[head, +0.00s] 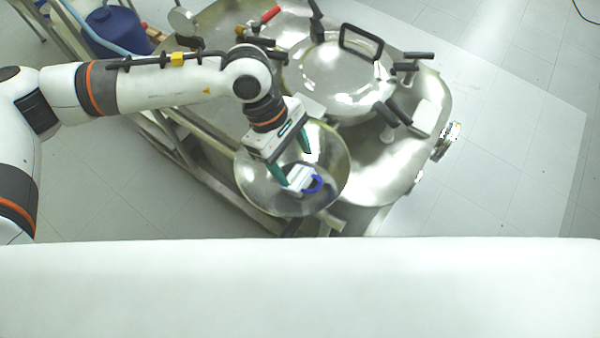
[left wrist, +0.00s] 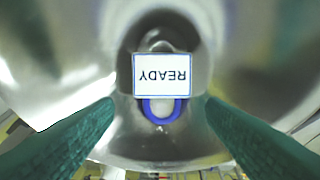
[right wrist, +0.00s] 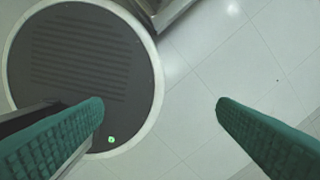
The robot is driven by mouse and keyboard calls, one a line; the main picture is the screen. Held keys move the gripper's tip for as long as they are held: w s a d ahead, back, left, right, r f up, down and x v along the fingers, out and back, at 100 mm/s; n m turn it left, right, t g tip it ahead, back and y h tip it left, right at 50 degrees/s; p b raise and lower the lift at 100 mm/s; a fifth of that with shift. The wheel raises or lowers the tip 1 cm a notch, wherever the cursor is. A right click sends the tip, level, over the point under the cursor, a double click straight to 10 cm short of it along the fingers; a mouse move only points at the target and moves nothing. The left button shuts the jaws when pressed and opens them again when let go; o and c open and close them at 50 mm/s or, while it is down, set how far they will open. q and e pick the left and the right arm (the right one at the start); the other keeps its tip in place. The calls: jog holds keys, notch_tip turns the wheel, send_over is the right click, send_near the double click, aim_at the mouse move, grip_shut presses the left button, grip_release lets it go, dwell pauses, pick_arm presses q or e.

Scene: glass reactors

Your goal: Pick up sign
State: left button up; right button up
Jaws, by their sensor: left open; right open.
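The sign is a small white card (left wrist: 162,75) with a blue edge and the word READY, upside down in the left wrist view. A blue loop (left wrist: 161,110) is attached at its lower edge there. In the head view the sign (head: 301,178) sits inside a shiny metal bowl (head: 335,185). My left gripper (head: 293,163) is open above the bowl, with its green fingers reaching toward the sign. In the left wrist view its fingers (left wrist: 160,105) are apart on either side of the loop, and none touches the sign visibly. My right gripper (right wrist: 160,103) is open and empty over the floor.
A large steel reactor (head: 400,165) with a lidded hatch (head: 335,75) and black handles stands behind and right of the bowl. A blue container (head: 115,30) is at the upper left. A white surface (head: 300,290) fills the front. The right wrist view shows a dark round base (right wrist: 80,75) beside clear floor.

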aim_at(302, 178)
pick_arm(q)
jog(key=p+x, duration=0.2)
jog(key=shift+w+f+p, duration=0.15)
jog(key=shift+f+p, duration=0.15)
jog(key=shift+f, duration=0.05)
jog(key=shift+p+x, duration=0.3)
jog(key=shift+x, duration=0.8)
jog(key=shift+f, duration=0.25)
jog(key=c, duration=0.6)
pick_arm(e)
jog(key=r, duration=0.1)
jog(key=w+r, duration=0.1)
jog(key=r, duration=0.1)
jog(key=shift+w+a+r, duration=0.1)
jog(key=shift+w+r, duration=0.1)
jog(key=shift+w, duration=0.15)
